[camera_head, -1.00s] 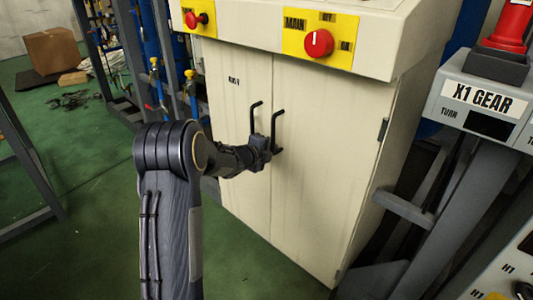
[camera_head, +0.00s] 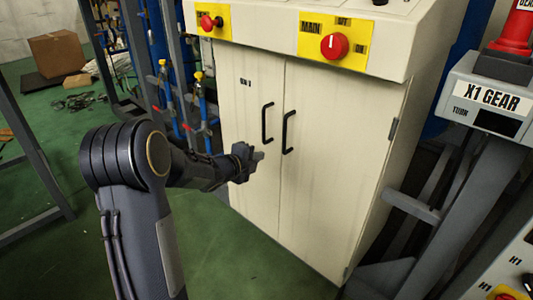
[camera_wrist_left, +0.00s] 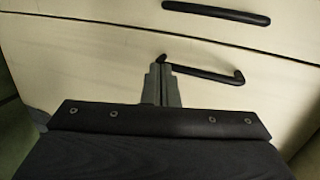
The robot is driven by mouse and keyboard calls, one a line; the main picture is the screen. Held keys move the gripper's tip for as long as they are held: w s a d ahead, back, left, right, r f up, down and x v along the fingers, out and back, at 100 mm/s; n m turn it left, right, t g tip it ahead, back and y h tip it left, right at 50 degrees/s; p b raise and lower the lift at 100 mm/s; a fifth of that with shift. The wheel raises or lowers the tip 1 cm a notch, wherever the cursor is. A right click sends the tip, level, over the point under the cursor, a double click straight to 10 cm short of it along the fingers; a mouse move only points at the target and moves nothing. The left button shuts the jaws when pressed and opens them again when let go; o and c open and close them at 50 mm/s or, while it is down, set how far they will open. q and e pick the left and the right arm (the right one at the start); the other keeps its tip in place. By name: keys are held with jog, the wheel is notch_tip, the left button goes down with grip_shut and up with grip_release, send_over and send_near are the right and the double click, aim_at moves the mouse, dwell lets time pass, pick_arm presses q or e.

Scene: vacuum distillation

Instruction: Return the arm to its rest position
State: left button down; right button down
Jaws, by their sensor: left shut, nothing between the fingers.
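My left arm comes in from the lower left of the head view. Its gripper (camera_head: 252,160) is in front of the left door of the cream cabinet (camera_head: 330,190), below and to the left of the door handles. The left wrist view shows the gripper (camera_wrist_left: 161,75) with its fingers together and nothing between them. Both cabinet doors look closed. The left black handle (camera_head: 267,122) and right black handle (camera_head: 288,132) are clear of the fingers in the head view. My right gripper does not show.
The cabinet top carries a red MAIN knob (camera_head: 334,46) and a smaller red knob (camera_head: 210,22) on yellow plates. An X1 GEAR box (camera_head: 490,97) stands at the right. A metal frame (camera_head: 35,150) stands at the left. Green floor (camera_head: 60,240) is free around my arm.

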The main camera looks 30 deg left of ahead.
pick_arm(q)
jog(key=shift+v, duration=0.95)
jog(key=s+r+n+g+y, duration=0.25)
jog(key=s+r+n, duration=0.25)
jog(key=s+n, duration=0.7)
jog(key=s+d+f+n+g+h, duration=0.25)
jog(key=s+d+n, duration=0.25)
jog(key=s+d, duration=0.45)
jog(key=s+d+f+n+g+h, duration=0.3)
jog(key=s+d, duration=0.4)
jog(key=s, duration=0.6)
notch_tip(320, 180, up, 26)
jog(key=n+y+p, duration=0.1)
jog(key=p, duration=2.4)
jog(key=shift+s+g, duration=0.3)
jog(key=shift+d+f, duration=0.1)
jog(key=shift+f, duration=0.05)
